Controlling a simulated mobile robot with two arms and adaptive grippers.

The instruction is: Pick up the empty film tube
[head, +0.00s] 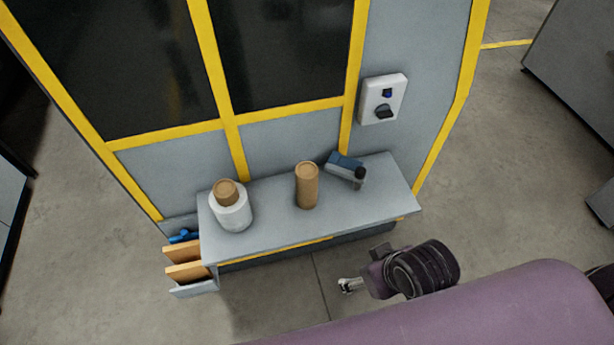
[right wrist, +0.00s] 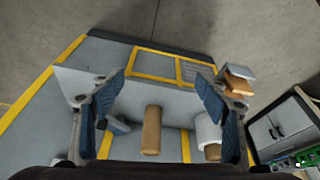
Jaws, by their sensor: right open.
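The empty film tube (head: 307,187) is a plain brown cardboard tube standing upright on the grey shelf (head: 270,222), near its middle. It also shows in the right wrist view (right wrist: 152,130), below and between the spread fingers and apart from them. A white film roll (head: 232,212) with a brown core sticking out of its top stands to the left of the tube. My right gripper (head: 348,286) is in front of the shelf's front edge, clear of the tube. In the right wrist view its fingers (right wrist: 160,84) are wide open and empty. My left gripper is not in view.
A blue and grey handheld device (head: 346,169) lies on the shelf right of the tube. A white switch box (head: 383,99) is on the panel above. An open holder with brown boards (head: 184,262) hangs at the shelf's left end. The floor in front is clear.

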